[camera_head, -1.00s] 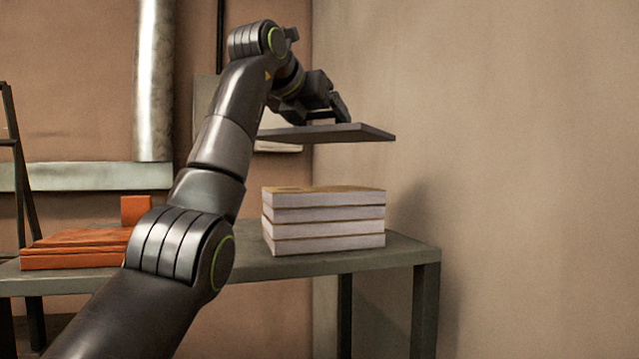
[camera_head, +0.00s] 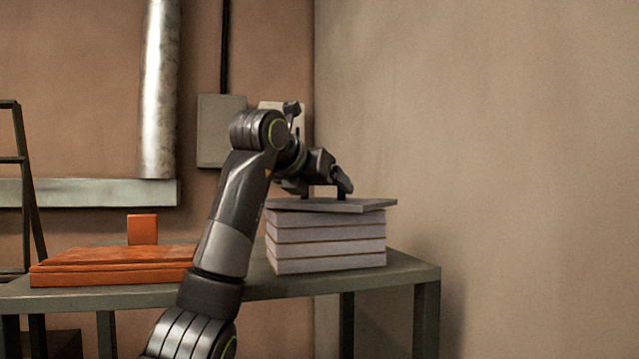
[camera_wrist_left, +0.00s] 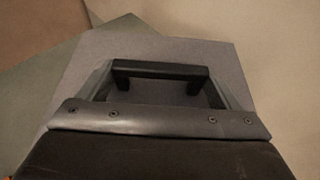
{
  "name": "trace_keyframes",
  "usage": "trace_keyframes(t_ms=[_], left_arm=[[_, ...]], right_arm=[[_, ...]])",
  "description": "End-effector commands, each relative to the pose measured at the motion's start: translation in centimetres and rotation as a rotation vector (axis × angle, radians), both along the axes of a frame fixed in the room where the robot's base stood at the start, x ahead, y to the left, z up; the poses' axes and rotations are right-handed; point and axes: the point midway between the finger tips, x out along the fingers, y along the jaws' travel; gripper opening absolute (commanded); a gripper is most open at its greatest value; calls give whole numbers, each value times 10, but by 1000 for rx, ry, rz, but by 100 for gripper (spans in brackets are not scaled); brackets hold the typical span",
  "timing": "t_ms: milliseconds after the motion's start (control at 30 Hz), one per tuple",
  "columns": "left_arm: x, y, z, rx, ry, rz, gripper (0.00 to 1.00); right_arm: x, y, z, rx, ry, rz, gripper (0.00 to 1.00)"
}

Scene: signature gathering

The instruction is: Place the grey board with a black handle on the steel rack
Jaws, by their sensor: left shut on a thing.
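Whether the board rests fully on the stack is hard to tell. My right gripper is not in view.
Orange boards (camera_head: 110,265) lie on the rack's left part, with an orange upright piece (camera_head: 142,229) behind them. A dark ladder-like frame (camera_head: 22,190) stands at far left. A plain wall (camera_head: 520,150) closes the right side.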

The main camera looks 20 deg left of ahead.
Motion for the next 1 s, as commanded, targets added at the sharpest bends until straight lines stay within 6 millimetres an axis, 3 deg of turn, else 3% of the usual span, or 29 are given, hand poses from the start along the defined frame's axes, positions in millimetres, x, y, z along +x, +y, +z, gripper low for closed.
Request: trace_keyframes(t_ms=[100,367,400,500,833,1000], left_arm=[[0,0,-1,0,-1,0,57],[0,0,-4,-1,-1,-1,57],[0,0,-5,0,0,-1,86],[0,0,-4,0,0,-1,100],[0,0,2,0,0,-1,100],[-19,3,3,-1,-4,-1,100]], right_arm=[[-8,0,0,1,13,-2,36],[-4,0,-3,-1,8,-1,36],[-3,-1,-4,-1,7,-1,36],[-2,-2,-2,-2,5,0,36],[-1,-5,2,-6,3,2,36],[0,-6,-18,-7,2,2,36]])
